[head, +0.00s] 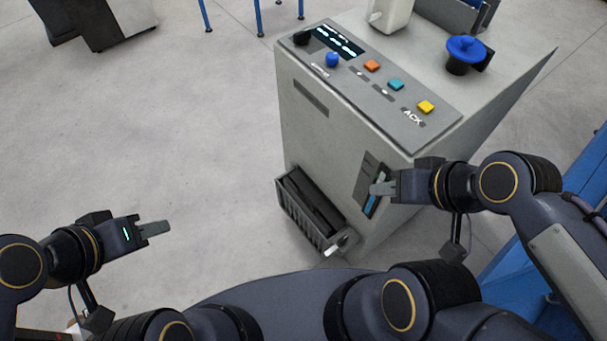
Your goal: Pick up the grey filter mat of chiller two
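A grey machine cabinet (315,125) with a sloped button panel stands right of centre. I cannot read a number on it. Low on its front, a dark slatted holder (293,209) sticks out, tilted open. A dark grey flat piece (316,203) shows inside it; I cannot tell whether it is the filter mat. My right gripper (376,188) is at the cabinet's front, beside a recessed slot with a blue strip (371,205), right of the holder. Whether it touches is unclear. My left gripper (160,228) hangs over bare floor, well left of the holder, with nothing visible in it.
The panel carries a blue knob (332,60) and orange, teal and yellow buttons (396,84). A blue valve cap (466,49) and a white container (391,13) are on top. A blue structure (592,175) stands at the right.

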